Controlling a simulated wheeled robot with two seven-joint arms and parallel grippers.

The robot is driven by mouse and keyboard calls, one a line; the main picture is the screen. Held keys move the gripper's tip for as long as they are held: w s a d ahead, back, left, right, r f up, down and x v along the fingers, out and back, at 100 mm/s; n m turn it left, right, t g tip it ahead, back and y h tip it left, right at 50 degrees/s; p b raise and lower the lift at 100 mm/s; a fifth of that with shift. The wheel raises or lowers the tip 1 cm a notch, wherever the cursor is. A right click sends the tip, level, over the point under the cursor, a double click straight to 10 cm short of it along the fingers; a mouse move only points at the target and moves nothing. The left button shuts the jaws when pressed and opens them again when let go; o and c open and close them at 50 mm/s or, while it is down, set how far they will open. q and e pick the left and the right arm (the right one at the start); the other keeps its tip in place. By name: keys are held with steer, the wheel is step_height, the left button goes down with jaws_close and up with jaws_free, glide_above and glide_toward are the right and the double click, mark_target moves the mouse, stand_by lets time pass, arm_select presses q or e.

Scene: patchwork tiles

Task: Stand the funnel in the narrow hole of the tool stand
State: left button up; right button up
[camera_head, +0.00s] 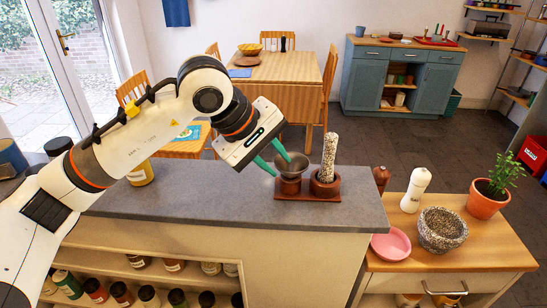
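The funnel (296,170) is a dark grey metal cone with a wide mouth facing up. It stands upright over the left part of the reddish-brown wooden tool stand (307,196), its lower end hidden inside the left holder. A speckled, pestle-like tool (329,155) stands upright in the stand's right round holder. My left gripper (281,168) has teal fingers spread apart at the funnel's left rim. One fingertip overlaps the funnel's mouth, the other is just outside the rim; I cannot tell whether they touch it. My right gripper is not in view.
The stand sits on the grey counter (220,203), which is clear around it. A wooden side table on the right holds a brown grinder (381,178), a white grinder (415,190), a pink bowl (391,245), a stone mortar (441,231) and a potted plant (488,199).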

arm_select(q)
steer(key=b+v, duration=0.2)
steer(key=v, duration=1)
steer(key=shift+f, duration=0.1)
